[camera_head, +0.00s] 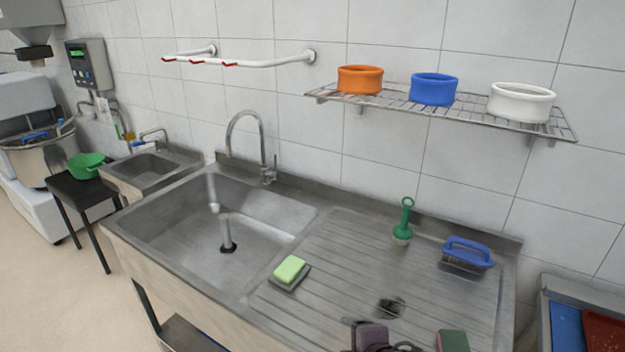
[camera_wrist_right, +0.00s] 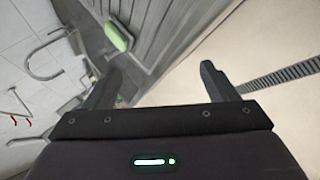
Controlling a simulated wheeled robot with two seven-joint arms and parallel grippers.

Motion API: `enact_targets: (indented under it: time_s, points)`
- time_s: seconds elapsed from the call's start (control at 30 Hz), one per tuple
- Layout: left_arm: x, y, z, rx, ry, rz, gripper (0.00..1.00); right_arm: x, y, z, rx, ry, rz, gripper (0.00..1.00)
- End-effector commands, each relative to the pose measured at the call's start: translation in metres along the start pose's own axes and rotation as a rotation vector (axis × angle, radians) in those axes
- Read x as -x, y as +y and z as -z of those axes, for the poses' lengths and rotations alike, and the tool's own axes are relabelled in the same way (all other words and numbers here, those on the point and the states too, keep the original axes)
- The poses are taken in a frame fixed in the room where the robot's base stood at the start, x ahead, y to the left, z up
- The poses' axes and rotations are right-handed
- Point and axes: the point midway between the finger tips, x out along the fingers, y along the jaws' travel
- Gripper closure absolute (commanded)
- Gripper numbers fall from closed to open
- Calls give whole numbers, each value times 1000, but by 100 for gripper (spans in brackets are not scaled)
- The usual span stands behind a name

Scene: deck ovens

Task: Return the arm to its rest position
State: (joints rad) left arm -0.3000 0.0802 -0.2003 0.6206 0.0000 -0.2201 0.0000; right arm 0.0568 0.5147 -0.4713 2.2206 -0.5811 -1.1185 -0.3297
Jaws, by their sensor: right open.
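My right gripper (camera_wrist_right: 160,70) is open in the right wrist view. Its two dark fingers stand wide apart and nothing is held between them. Past the fingers are the front edge of the steel sink unit and the pale floor. A green sponge (camera_wrist_right: 118,37) shows beyond the left finger, apart from it. In the head view, dark shapes at the bottom edge, over the drainboard, may be part of this gripper; I cannot tell. My left gripper is not in view.
The steel sink unit (camera_head: 325,292) carries a sponge (camera_head: 290,270), a green-handled tool (camera_head: 404,222) and a blue brush (camera_head: 467,252). Orange (camera_head: 360,80), blue (camera_head: 433,90) and white (camera_head: 521,102) bowls stand on the wire shelf (camera_head: 400,106). A tap (camera_head: 262,145) rises behind the basin.

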Motion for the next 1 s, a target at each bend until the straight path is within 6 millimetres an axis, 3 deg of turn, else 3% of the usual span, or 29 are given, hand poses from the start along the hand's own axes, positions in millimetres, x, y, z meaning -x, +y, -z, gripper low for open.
enact_targets:
  time_s: [0.1,0.2,0.67,0.7,1.0]
  points:
    - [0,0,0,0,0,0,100,19,-22,-19,-417,-93,37,21]
    - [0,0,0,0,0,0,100,32,-42,-40,-679,-180,71,21]
    - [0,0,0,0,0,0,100,96,-143,-103,-1467,-557,218,21]
    - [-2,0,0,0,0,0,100,79,-149,-106,-1449,-552,218,21]
    - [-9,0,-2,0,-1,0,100,5,-202,-124,-1434,-568,244,21]
